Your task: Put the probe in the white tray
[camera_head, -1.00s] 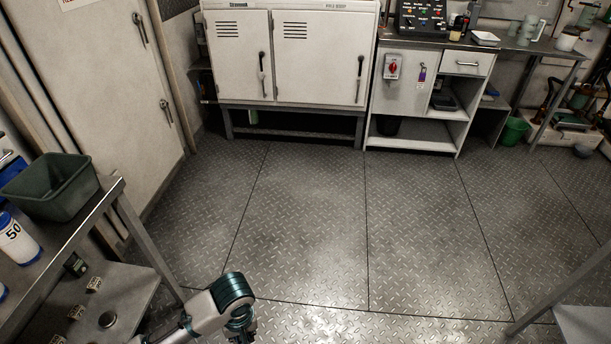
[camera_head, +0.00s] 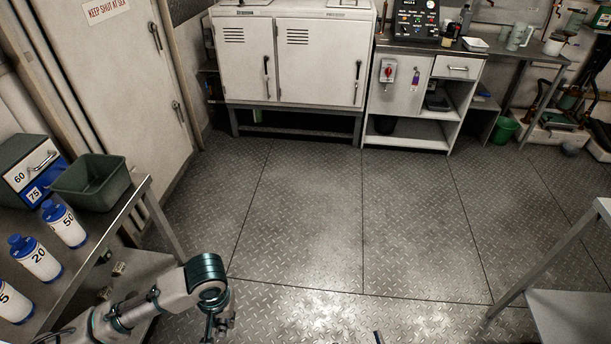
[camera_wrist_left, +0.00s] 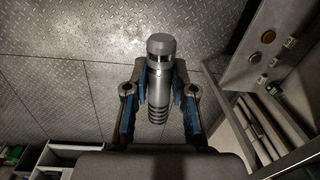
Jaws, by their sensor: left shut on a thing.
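My left gripper (camera_head: 216,326) is low in the head view, at the end of my left arm, above the floor. In the left wrist view the gripper (camera_wrist_left: 160,78) is shut on the probe (camera_wrist_left: 159,92), a grey cylinder with a rounded cap and dark rings. A small white tray (camera_head: 475,44) lies on the steel counter at the back right, far from my left gripper.
A left bench (camera_head: 88,238) holds a green bin (camera_head: 92,184) and numbered bottles (camera_head: 64,224). White cabinets (camera_head: 290,55) stand at the back; a control box (camera_head: 416,20) is left of the tray. A metal stand (camera_head: 570,310) is at right. The middle floor is clear.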

